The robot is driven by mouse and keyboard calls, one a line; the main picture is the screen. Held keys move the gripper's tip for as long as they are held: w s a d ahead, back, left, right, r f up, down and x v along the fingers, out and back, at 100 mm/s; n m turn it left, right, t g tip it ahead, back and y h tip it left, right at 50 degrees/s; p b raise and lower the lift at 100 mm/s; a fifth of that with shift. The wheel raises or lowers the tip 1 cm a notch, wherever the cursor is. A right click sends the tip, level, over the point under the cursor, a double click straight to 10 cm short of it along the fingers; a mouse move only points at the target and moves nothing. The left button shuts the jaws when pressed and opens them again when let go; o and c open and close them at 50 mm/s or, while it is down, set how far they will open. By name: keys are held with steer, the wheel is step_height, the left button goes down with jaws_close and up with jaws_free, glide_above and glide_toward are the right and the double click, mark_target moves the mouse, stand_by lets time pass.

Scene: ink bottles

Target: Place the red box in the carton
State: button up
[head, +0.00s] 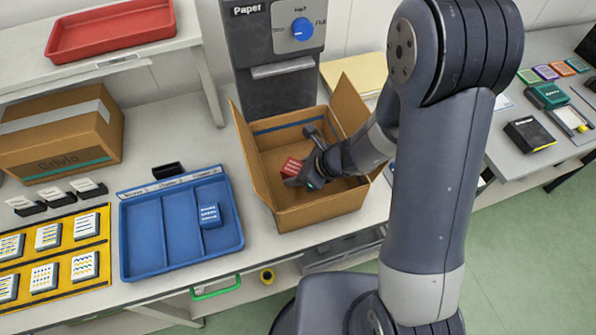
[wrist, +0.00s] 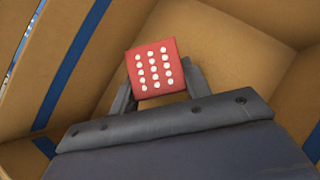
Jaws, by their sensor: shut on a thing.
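The red box (head: 291,167) is a small red block, with rows of white dots on the face seen in the wrist view (wrist: 155,68). My gripper (head: 297,174) is shut on it, one finger on each side. The open carton (head: 322,213) is brown cardboard with raised flaps and stands on the bench. My gripper and the red box are inside the carton's opening. I cannot tell whether the box touches the carton floor. My arm hides part of the carton's right side.
A blue tray (head: 139,248) with compartments holds a blue box (head: 210,215) left of the carton. A grey dispenser labelled Paper (head: 275,85) stands behind the carton. A yellow mat (head: 60,287) with several pale boxes lies at the left, below a closed carton (head: 60,135).

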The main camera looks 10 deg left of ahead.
steer(key=shift+f+b, duration=0.4)
steer(key=shift+b, duration=0.1)
steer(key=shift+f, duration=0.2)
steer(key=o, duration=1.1)
steer(key=shift+r, duration=0.15)
steer(key=shift+r+p, duration=0.55)
steer(key=p+v, duration=0.2)
steer(key=v, duration=1)
